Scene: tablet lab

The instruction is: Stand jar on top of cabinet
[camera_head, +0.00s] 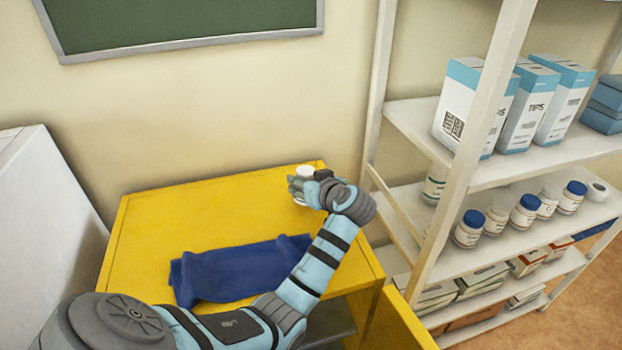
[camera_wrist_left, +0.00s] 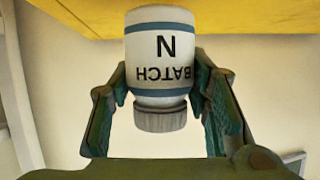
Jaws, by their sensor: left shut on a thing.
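The jar (camera_wrist_left: 162,55) is white with blue bands, a "BATCH N" label and a grey-white cap. My left gripper (camera_head: 303,186) is shut on it, with one finger on each side of its body in the left wrist view. That view is upside down: the cap points away from the yellow surface, so the jar is upright. In the head view the jar (camera_head: 304,172) is at the back right of the yellow cabinet top (camera_head: 150,228), partly hidden by the fingers. I cannot tell whether its base touches the top. My right gripper is not in view.
A crumpled blue cloth (camera_head: 235,270) lies on the cabinet's front middle. A white shelf unit (camera_head: 425,125) with boxes and several blue-capped jars stands at the right. A yellow door (camera_head: 398,325) stands open at the front right. The cabinet top's left and back are clear.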

